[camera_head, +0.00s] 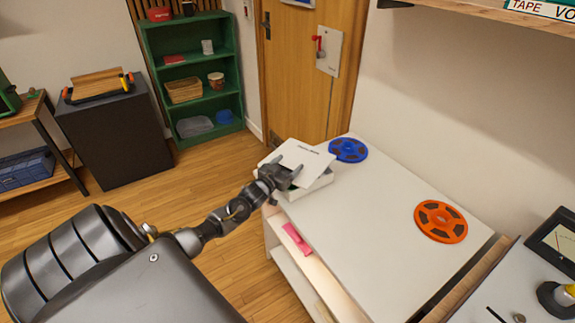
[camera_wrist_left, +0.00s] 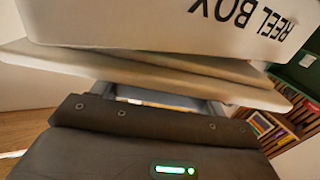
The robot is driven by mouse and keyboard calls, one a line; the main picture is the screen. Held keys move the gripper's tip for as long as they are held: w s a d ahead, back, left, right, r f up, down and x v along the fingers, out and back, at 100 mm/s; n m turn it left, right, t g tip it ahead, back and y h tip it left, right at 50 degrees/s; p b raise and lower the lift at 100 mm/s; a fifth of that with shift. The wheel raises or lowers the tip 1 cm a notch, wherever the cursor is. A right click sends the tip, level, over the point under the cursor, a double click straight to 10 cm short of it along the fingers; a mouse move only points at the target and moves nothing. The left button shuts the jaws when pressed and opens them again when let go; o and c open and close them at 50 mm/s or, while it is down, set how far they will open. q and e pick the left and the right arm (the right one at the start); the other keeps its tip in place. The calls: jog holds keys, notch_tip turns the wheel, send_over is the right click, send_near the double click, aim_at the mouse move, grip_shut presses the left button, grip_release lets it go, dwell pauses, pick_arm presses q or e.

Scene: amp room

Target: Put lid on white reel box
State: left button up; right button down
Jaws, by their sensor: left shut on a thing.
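The white reel box (camera_head: 318,187) sits on the near left corner of the white table top, partly hidden by the lid and my gripper. My left gripper (camera_head: 283,172) is shut on the lid's near edge. In the left wrist view, a white surface lettered REEL BOX (camera_wrist_left: 170,22) fills the top, with pale slab edges below it against the fingers. Whether the lid touches the box all round cannot be told. My right gripper is not in view.
A blue reel (camera_head: 348,150) lies just behind and right of the box, and an orange reel (camera_head: 441,222) lies farther right on the table top (camera_head: 375,215). A pink object (camera_head: 297,239) is on the shelf below. The table's middle is clear.

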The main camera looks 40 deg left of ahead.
pick_arm(q)
jog(key=shift+f+b, duration=0.4)
jog(key=shift+f, duration=0.15)
jog(key=o, duration=1.1)
jog(key=shift+c, duration=0.2)
jog(key=shift+r, duration=0.15)
jog(key=shift+r+p, duration=0.35)
jog(key=shift+p, duration=0.05)
jog(key=shift+s, duration=0.25)
jog(key=s+d, duration=0.1)
jog(key=s, duration=1)
jog(key=shift+s, duration=0.25)
jog(key=shift+d+r, duration=0.1)
